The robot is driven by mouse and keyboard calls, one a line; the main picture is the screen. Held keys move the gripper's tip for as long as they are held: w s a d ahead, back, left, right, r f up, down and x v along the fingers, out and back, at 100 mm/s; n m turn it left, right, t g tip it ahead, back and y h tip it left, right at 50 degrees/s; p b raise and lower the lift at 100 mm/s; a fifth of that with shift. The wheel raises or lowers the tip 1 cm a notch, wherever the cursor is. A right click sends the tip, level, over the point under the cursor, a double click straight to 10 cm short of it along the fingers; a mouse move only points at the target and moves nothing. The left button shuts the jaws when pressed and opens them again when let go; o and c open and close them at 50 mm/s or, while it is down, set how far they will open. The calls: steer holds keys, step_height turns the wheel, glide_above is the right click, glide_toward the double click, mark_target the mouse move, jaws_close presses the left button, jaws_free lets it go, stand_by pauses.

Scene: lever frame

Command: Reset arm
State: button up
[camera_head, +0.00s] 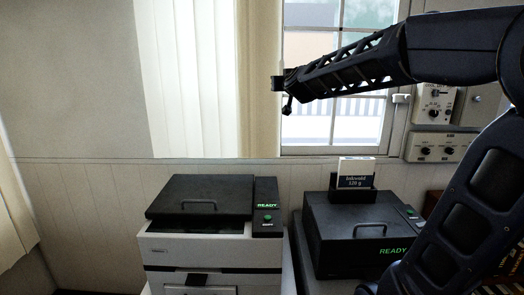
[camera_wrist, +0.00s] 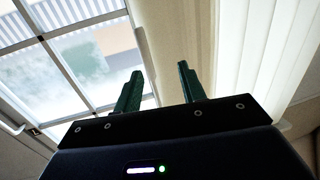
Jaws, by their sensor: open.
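My arm (camera_head: 350,72) reaches in from the right of the head view, raised in front of the window and pointing left. My gripper (camera_head: 281,95) is at its left end, well above the machines and apart from them. In the wrist view, my gripper (camera_wrist: 159,69) shows two green fingers set apart with nothing between them. It is open and empty. The window and the pale blinds are behind the fingers.
A white printer (camera_head: 212,250) with a black lid and a lit READY panel stands below left. A black machine (camera_head: 345,235), also showing READY, stands to its right, with a small labelled box (camera_head: 356,172) on top. Wall switch boxes (camera_head: 436,147) are at right, partly behind my arm.

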steer(key=s+d+f+m+g+h, duration=0.1)
steer(key=s+d+f+g, duration=0.5)
steer(key=s+d+f, duration=0.4)
steer(key=s+d+f+m+g+h, duration=0.1)
steer(key=s+d+f+g+h, duration=0.1)
steer(key=s+d+f+g, duration=0.4)
steer(key=s+d+f, duration=0.4)
steer(key=s+f, duration=0.6)
steer(key=s, duration=0.2)
steer(key=shift+d, duration=0.4)
steer(key=shift+c, duration=0.4)
